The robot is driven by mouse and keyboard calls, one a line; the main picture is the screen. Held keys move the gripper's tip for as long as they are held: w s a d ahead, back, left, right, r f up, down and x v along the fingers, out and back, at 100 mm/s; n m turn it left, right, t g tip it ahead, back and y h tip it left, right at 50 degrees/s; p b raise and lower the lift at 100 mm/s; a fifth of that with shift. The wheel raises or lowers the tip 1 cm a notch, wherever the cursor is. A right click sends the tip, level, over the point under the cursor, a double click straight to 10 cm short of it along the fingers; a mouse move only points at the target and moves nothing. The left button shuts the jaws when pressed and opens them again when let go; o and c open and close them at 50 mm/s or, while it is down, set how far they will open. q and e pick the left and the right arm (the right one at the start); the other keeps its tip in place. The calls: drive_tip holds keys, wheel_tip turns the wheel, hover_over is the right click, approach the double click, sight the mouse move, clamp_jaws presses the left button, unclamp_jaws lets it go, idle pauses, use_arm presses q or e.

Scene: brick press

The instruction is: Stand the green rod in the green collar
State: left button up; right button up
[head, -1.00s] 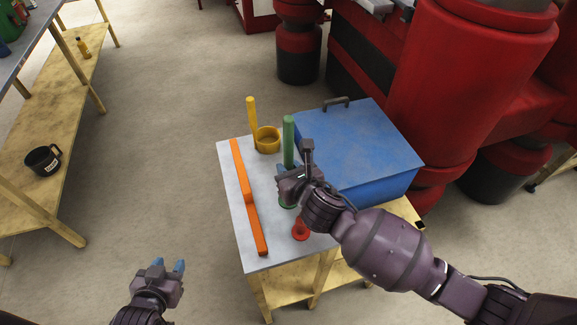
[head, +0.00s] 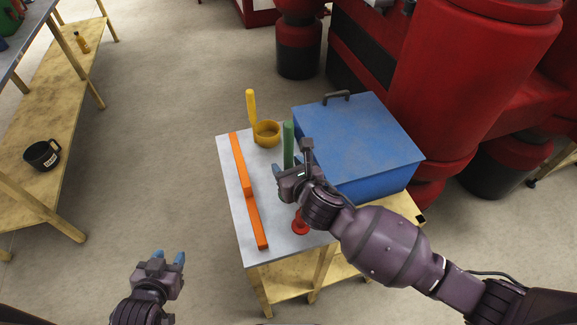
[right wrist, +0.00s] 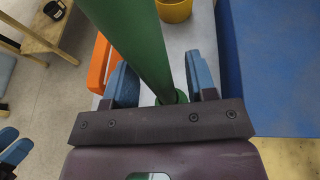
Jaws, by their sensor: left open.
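The green rod (head: 288,143) stands roughly upright on the grey table top. In the right wrist view the rod (right wrist: 140,45) runs down between my right gripper's blue fingers (right wrist: 164,82), with a gap beside it. In the head view my right gripper (head: 287,170) is around the rod, open. The green collar (right wrist: 182,97) shows in part at the rod's foot; my gripper hides it in the head view. The rod's lower end appears to be in the collar, but how deep is hidden. My left gripper (head: 168,258) is open and empty, left of the table.
An orange bar (head: 243,170) lies along the table's (head: 228,140) left side. A yellow rod (head: 251,107) and yellow collar (head: 267,138) are at the back. A red collar (head: 299,228) is near the front. A blue box (head: 355,145) stands close on the right.

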drive_tip(key=shift+s, duration=0.1)
drive_tip(key=v, duration=1)
drive_tip(key=shift+s+d+p, duration=0.2)
drive_tip(key=shift+s+p, duration=0.05)
drive_tip(key=shift+p, duration=0.1)
idle(0.5)
